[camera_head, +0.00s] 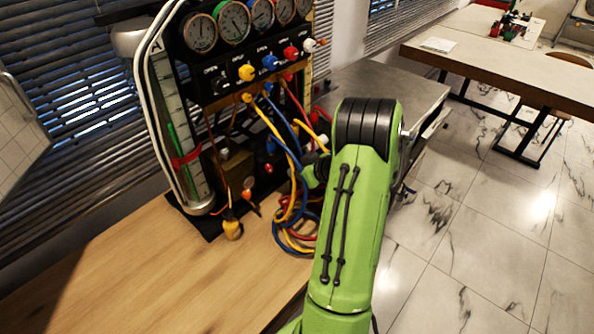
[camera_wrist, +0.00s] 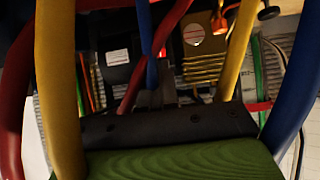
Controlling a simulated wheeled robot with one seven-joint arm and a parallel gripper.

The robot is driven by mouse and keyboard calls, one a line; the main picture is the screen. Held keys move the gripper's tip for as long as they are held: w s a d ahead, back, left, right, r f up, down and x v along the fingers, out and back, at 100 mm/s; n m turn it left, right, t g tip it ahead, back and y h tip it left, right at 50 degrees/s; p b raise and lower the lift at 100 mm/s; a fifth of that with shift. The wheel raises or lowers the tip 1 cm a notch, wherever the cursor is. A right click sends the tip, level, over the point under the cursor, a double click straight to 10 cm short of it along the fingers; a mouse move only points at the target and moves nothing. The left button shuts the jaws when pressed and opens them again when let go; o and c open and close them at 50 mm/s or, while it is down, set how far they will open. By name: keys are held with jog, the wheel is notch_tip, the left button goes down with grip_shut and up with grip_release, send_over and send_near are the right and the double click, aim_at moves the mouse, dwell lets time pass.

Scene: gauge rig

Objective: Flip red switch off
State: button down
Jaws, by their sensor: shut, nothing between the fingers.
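The gauge rig (camera_head: 218,75) stands on the wooden bench against the blinds, with a row of round gauges above several coloured knobs. A red knob (camera_head: 290,53) shows among them. I cannot make out for certain which part is the red switch, or its position. My green arm covers part of the rig's right side and my gripper is hidden behind it in the head view. In the wrist view my gripper (camera_wrist: 160,95) is shut and empty, pointing into the rig between the hoses. A black box with a white label (camera_wrist: 117,57) and a brass block (camera_wrist: 199,44) lie beyond its fingers.
Yellow (camera_wrist: 60,90), blue and red hoses hang close around my gripper on both sides. More hoses (camera_head: 290,225) coil at the rig's foot. The left part of the wooden bench (camera_head: 130,270) is clear. A grey cabinet (camera_head: 385,80) stands behind my arm.

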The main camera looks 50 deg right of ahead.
aim_at(269, 168)
jog(key=x, duration=1)
jog(key=shift+s, duration=0.1)
